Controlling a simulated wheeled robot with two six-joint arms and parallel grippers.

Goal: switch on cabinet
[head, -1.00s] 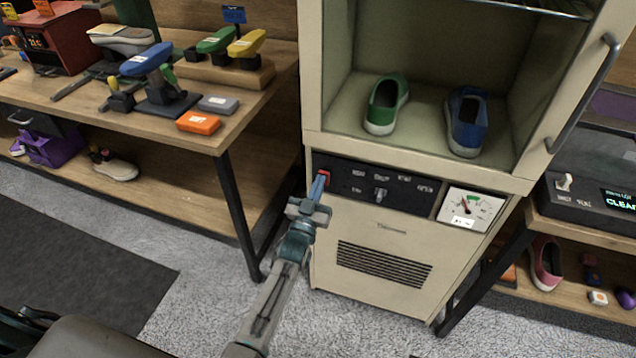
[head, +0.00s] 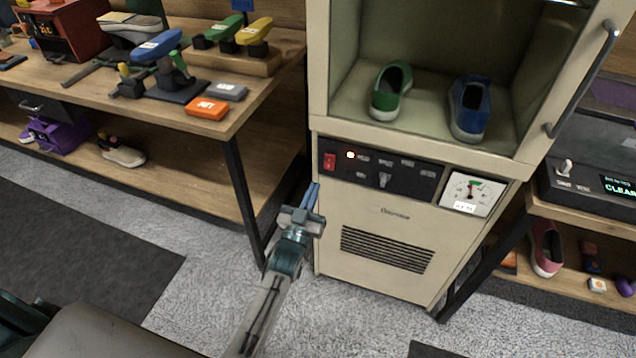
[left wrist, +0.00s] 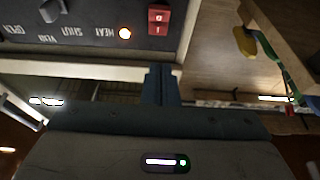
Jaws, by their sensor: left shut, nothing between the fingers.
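The cream cabinet (head: 330,225) stands in the middle of the head view with its upper compartment open. Its black control panel (head: 415,172) carries a red switch (head: 330,161) at the left end and a lit indicator lamp (head: 351,155) beside it. My right gripper is not in view.
A green shoe (head: 390,91) and a blue shoe (head: 469,108) stand inside the cabinet. A workbench (head: 245,110) with tools is at the left. The cabinet door handle (head: 584,80) sticks out at the right. Carpeted floor in front is clear.

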